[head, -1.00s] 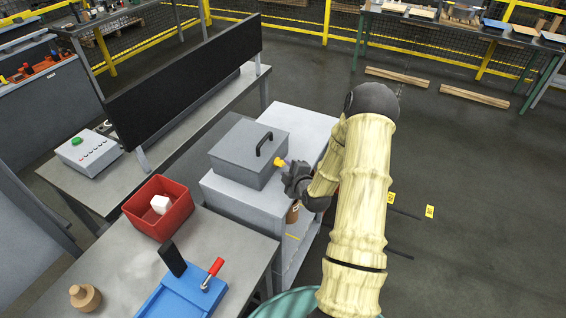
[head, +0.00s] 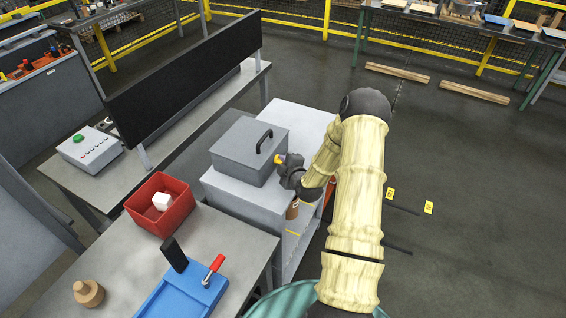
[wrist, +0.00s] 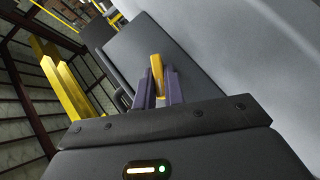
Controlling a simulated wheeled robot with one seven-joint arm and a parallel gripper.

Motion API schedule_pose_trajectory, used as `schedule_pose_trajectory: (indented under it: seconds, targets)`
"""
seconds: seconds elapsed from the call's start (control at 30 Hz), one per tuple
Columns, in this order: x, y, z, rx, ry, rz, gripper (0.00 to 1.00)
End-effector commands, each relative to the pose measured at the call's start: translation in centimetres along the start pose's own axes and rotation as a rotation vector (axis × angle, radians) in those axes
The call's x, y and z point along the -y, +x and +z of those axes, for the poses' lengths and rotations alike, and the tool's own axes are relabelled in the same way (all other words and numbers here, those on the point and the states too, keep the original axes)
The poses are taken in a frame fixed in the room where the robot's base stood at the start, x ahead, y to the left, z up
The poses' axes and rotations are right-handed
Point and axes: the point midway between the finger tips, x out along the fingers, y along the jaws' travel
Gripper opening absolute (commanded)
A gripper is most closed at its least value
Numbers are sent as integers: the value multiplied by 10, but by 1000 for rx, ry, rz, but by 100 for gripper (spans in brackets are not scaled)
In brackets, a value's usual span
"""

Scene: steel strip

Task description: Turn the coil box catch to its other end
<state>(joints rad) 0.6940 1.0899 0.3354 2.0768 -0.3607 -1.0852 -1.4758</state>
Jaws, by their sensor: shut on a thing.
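The grey coil box (head: 245,155) stands on a light grey cabinet, its lid down, with a black handle (head: 264,142) on top. The catch (head: 280,158) is a small yellow piece on the box's right side, mostly hidden by my gripper in the head view. My gripper (head: 286,166) is at that side of the box. In the wrist view the yellow catch (wrist: 157,72) stands between the two purple fingers of my gripper (wrist: 158,88), which are shut on it. The box's side (wrist: 140,50) fills the area behind it.
The cabinet top (head: 300,125) has free room behind the box. A red bin (head: 162,205) with a white block, a blue fixture with a red-handled clamp (head: 213,268) and a wooden knob piece (head: 88,293) are on the near bench. A black panel (head: 190,75) stands behind.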

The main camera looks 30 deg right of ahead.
Motion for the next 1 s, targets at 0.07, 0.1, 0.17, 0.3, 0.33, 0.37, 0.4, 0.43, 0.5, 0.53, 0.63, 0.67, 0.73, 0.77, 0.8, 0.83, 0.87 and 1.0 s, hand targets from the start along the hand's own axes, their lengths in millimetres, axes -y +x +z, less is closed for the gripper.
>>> schedule_pose_trajectory:
  seconds: [0.07, 0.1, 0.17, 0.3, 0.33, 0.37, 0.4, 0.43, 0.5, 0.53, 0.63, 0.67, 0.73, 0.77, 0.8, 0.83, 0.87, 1.0]
  targets:
    - [0, 0, 0, 0, 3, -4, 0]
    - [0, 0, 0, 0, 5, -6, 0]
    - [0, 0, 0, 0, 10, -12, 0]
    - [0, 0, 0, 0, 35, -39, 0]
    - [0, 0, 0, 0, 44, -47, 0]
    - [-1, 0, 0, -1, 52, -56, 0]
    - [-1, 0, 0, -1, 66, -70, 0]
    - [-2, 0, 0, 0, 77, -80, 0]
    - [-2, 0, 0, 0, 107, -111, 0]
    - [-2, 0, 0, 0, 121, -125, 0]
    - [-4, 0, 0, 2, 175, -178, 0]
    - [-4, 0, 0, 2, 193, -196, 0]
    - [-6, -1, 1, 2, 237, -240, 0]
    - [-6, -1, 1, 3, 257, -259, 0]
    - [-7, -1, 1, 3, 283, -286, 0]
    - [-8, -1, 1, 3, 304, -305, 0]
    - [-8, -1, 1, 3, 324, -326, 0]
    - [-9, -1, 1, 3, 398, -399, 0]
